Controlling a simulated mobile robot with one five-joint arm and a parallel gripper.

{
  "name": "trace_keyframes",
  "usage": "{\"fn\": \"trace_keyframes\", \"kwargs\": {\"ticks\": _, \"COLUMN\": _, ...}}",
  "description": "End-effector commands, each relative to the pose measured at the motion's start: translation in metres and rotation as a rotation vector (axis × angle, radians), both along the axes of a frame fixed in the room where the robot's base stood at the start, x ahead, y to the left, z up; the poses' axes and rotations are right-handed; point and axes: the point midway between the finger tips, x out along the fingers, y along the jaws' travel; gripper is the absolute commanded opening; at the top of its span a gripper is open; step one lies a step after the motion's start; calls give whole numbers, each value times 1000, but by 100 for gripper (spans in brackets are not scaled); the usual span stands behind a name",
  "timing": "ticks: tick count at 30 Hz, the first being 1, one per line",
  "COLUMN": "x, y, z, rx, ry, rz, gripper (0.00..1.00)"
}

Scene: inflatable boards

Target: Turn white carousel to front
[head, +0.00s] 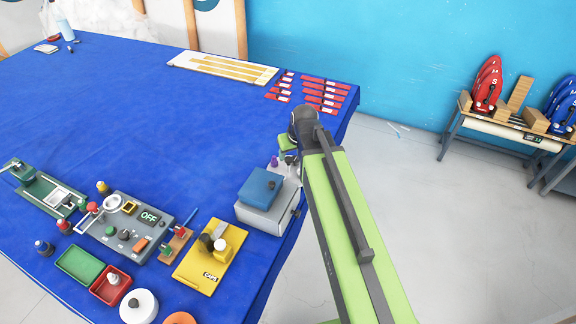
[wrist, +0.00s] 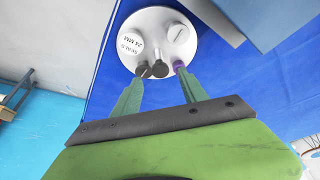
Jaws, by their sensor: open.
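The white carousel (wrist: 153,22) is a round white disc on the blue cloth, seen from above in the wrist view. It bears a white-topped container labelled "SEALS 24 MM" (wrist: 131,44), another white top (wrist: 178,35), and dark and purple knobs near its lower edge. In the head view it is mostly hidden behind my arm and a blue-topped box. My gripper (wrist: 159,73) is open, its two green fingers pointing at the carousel's lower edge. The fingertips are close to the dark and purple knobs; I cannot tell whether they touch.
The blue-topped box (head: 261,188) stands close beside the carousel. A grey device reading "OFF" (head: 125,228), a yellow board (head: 205,262) and green and red trays are at the lower left. Red strips lie at the far table corner. The cloth's middle is clear.

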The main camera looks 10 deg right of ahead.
Motion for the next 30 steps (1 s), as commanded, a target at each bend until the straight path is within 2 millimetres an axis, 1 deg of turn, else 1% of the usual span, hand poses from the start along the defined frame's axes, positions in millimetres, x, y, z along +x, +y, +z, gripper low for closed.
{"fn": "trace_keyframes", "kwargs": {"ticks": 1, "x": 2, "y": 1, "z": -21, "rx": 0, "ry": 0, "rz": 0, "gripper": 51}}
{"fn": "trace_keyframes", "kwargs": {"ticks": 4, "x": 5, "y": 2, "z": -32, "rx": 0, "ry": 0, "rz": 1, "gripper": 51}}
{"fn": "trace_keyframes", "kwargs": {"ticks": 7, "x": 6, "y": 3, "z": -36, "rx": 0, "ry": 0, "rz": 1, "gripper": 51}}
{"fn": "trace_keyframes", "kwargs": {"ticks": 14, "x": 6, "y": 4, "z": -34, "rx": 0, "ry": 0, "rz": 1, "gripper": 51}}
{"fn": "trace_keyframes", "kwargs": {"ticks": 17, "x": 6, "y": 4, "z": -34, "rx": 1, "ry": 0, "rz": 1, "gripper": 39}}
{"fn": "trace_keyframes", "kwargs": {"ticks": 24, "x": 6, "y": 4, "z": -34, "rx": 1, "ry": 0, "rz": 1, "gripper": 7}}
{"fn": "trace_keyframes", "kwargs": {"ticks": 26, "x": 5, "y": 4, "z": -34, "rx": 1, "ry": 0, "rz": 1, "gripper": 0}}
{"fn": "trace_keyframes", "kwargs": {"ticks": 30, "x": 5, "y": 3, "z": -34, "rx": 1, "ry": 0, "rz": 1, "gripper": 0}}
